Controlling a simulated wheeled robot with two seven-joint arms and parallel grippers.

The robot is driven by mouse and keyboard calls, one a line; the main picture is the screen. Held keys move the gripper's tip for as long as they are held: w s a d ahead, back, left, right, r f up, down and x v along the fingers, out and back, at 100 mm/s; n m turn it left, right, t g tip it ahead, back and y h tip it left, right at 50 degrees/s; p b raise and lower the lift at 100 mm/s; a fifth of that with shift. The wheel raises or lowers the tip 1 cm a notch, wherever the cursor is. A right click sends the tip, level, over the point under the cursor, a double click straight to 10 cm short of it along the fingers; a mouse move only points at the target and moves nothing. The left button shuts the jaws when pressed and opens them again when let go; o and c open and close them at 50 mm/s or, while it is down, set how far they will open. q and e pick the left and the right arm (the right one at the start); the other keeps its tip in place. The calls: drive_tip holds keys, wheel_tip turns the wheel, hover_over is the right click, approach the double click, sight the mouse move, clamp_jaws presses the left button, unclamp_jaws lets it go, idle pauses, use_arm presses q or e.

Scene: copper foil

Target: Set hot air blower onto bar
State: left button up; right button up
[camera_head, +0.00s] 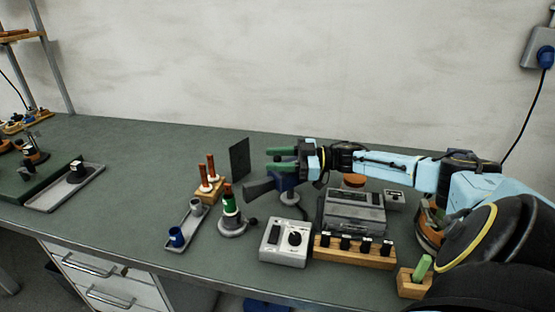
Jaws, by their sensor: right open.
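A blue and dark tool with a flared dark nozzle (258,188), which looks like the hot air blower, sits behind the grey control box near the middle of the bench. Its nozzle points left. My right gripper (281,158) reaches in from the right, just above the blower's blue body (284,182). Its green fingers are apart, pointing left, with nothing seen between them. Whether they touch the blower cannot be told. A wooden bar (354,253) with several black knobs lies at the bench front; I cannot tell if it is the task's bar. My left gripper is out of view.
A grey control box (285,242) stands left of the wooden bar, and a larger grey device (353,213) behind it. A dark upright plate (239,158), red-handled tools (207,175) and a narrow tray (184,225) stand to the left.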

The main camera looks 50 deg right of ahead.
drive_tip(key=v, duration=1.3)
drive_tip(key=shift+s, duration=0.15)
drive_tip(key=shift+d, duration=0.1)
drive_tip(key=shift+r, duration=0.2)
